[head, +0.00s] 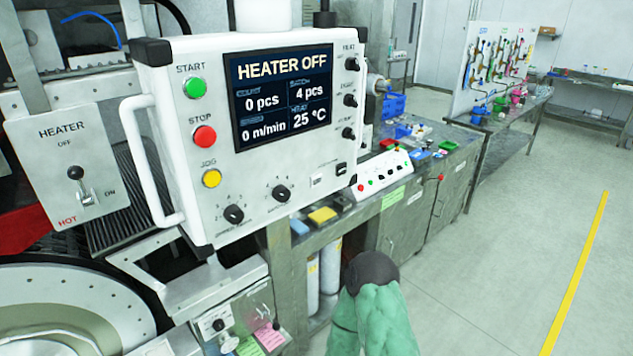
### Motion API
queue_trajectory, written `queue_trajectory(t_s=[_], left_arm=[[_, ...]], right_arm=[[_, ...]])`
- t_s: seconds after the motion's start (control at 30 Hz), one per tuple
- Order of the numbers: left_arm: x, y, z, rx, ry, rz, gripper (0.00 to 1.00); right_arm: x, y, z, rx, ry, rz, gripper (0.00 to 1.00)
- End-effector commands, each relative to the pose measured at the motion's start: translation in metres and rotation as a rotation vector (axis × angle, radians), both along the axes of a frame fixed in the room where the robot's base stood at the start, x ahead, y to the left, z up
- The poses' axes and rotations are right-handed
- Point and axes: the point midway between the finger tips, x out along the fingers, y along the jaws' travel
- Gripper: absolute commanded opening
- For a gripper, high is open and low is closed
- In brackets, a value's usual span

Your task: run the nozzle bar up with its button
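The white control panel (235,130) hangs at the left centre. It has a green START button (195,88), a red STOP button (204,136) and a yellow JOG button (211,178). Its screen (281,95) reads HEATER OFF, 0 pcs, 0 m/min and 25 °C. Black knobs line its right side and lower edge, and a small dark switch (341,169) sits at its lower right. I cannot make out a button marked for the nozzle bar, and I cannot identify the bar. Neither gripper's fingers show.
A heater box (65,150) with a lever stands at the left, above a round metal drum or plate (60,300). A small sloped button box (383,181) sits on the bench behind the panel. Open floor (520,230) with a yellow line lies at the right.

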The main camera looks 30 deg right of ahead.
Motion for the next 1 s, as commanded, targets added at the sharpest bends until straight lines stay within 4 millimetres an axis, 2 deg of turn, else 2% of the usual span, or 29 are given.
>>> queue_trajectory(t_s=[0.27, 0.3, 0.47, 0.5, 1.0], left_arm=[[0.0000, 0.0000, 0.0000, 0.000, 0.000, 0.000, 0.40], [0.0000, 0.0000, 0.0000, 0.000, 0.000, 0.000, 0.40], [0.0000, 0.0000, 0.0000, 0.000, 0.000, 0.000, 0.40], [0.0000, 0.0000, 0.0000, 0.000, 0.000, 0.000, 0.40], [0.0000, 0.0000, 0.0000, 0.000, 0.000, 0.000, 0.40]], right_arm=[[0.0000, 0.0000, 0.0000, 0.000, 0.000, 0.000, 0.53], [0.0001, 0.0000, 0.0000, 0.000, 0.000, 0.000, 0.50], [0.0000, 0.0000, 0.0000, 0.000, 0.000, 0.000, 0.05], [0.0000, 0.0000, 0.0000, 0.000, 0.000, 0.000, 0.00], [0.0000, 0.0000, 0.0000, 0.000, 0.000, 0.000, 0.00]])
